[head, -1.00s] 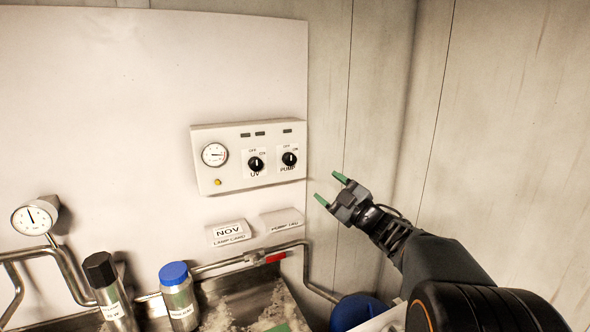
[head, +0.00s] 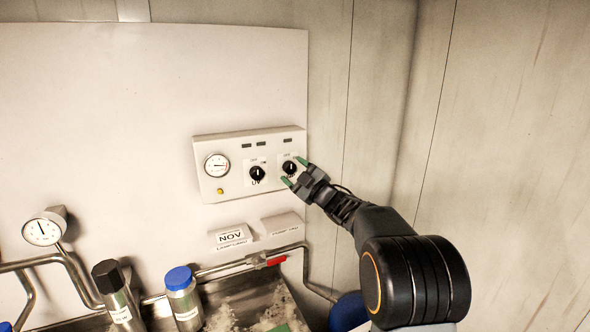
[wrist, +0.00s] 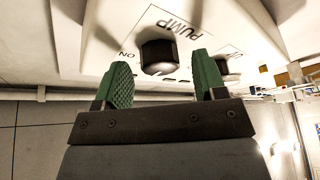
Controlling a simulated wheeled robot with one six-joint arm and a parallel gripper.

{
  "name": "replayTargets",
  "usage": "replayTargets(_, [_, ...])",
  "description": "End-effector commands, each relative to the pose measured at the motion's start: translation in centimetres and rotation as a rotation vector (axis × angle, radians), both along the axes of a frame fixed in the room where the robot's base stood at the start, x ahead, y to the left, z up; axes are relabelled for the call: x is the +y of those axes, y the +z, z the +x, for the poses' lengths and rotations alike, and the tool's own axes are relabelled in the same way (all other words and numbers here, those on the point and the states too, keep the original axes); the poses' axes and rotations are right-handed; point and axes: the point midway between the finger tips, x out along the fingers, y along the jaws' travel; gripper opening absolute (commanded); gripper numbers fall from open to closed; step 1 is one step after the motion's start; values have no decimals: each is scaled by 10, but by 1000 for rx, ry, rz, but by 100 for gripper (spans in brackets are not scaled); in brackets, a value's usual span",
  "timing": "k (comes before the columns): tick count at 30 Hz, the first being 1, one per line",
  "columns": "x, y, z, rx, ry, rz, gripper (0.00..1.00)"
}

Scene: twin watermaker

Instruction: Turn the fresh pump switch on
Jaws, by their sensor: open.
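The pump switch is a black round knob (head: 289,167) on the right of a white control panel (head: 210,190) on the wall. In the wrist view the knob (wrist: 158,56) shows beside the label PUMP, with an ON mark to its left. My gripper (head: 294,171) is open at the panel's right end. Its two green fingertips (wrist: 162,80) stand on either side of the knob in the wrist view, with a gap on each side. I cannot tell whether they reach as deep as the knob. The knob's pointer direction is too small to read.
The UV knob (head: 257,173) sits just left of the pump knob, with a dial gauge (head: 217,165) further left. Below are a card holder (head: 231,237), a pipe with a red valve handle (head: 276,261), and a blue-capped bottle (head: 178,278). The wall on the right is clear.

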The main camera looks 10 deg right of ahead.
Motion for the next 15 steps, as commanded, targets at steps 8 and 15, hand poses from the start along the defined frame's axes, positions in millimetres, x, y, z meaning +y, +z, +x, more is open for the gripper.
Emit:
replayTargets(8, [1, 0, 2, 0, 0, 0, 65])
replayTargets(15, [1, 0, 2, 0, 0, 0, 48])
